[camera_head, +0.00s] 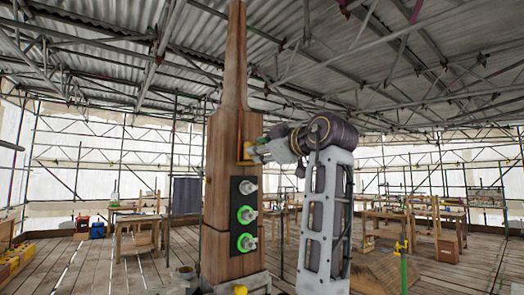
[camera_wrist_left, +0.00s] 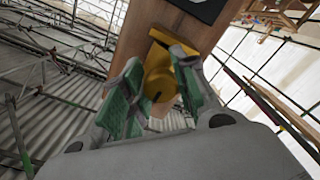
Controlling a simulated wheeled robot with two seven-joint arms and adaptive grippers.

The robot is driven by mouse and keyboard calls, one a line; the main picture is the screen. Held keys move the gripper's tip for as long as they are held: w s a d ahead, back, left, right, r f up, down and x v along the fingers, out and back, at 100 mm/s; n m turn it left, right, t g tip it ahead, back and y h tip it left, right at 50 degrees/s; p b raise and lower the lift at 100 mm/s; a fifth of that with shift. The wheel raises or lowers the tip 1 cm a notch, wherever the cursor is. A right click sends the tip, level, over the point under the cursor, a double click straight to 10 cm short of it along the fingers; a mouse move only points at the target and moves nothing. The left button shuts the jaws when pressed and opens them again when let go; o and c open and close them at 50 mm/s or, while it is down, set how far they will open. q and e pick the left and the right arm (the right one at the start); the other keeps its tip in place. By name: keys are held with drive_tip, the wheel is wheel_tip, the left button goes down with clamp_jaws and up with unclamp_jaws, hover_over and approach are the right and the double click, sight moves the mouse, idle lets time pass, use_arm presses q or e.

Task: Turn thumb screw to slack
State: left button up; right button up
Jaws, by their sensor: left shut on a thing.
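The wooden spire (camera_head: 230,180) stands upright at centre in the head view. A yellow fitting (camera_head: 243,146) sits on its face; in the wrist view it shows as a yellow plate with a rounded yellow thumb screw (camera_wrist_left: 160,82) on it. My left gripper (camera_head: 259,151) reaches it from the right. In the wrist view, the green-padded fingers of my left gripper (camera_wrist_left: 159,60) lie on either side of the thumb screw and are shut on it. The fingers hide part of the screw, and its exact turn angle cannot be told. My right gripper is not in view.
Wooden work tables (camera_head: 138,235) stand behind on the plank floor. A green post with a yellow top (camera_head: 402,248) stands at right. Scaffolding surrounds the place.

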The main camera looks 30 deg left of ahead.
use_arm(q)
drive_tip(key=shift+f+n, duration=0.15)
drive_tip(key=shift+n, duration=0.15)
drive_tip(key=o, duration=1)
drive_tip(key=shift+d, duration=0.1)
drive_tip(key=v, duration=1.1)
drive_tip(key=shift+s+d, duration=0.15)
drive_tip(key=shift+d, duration=0.2)
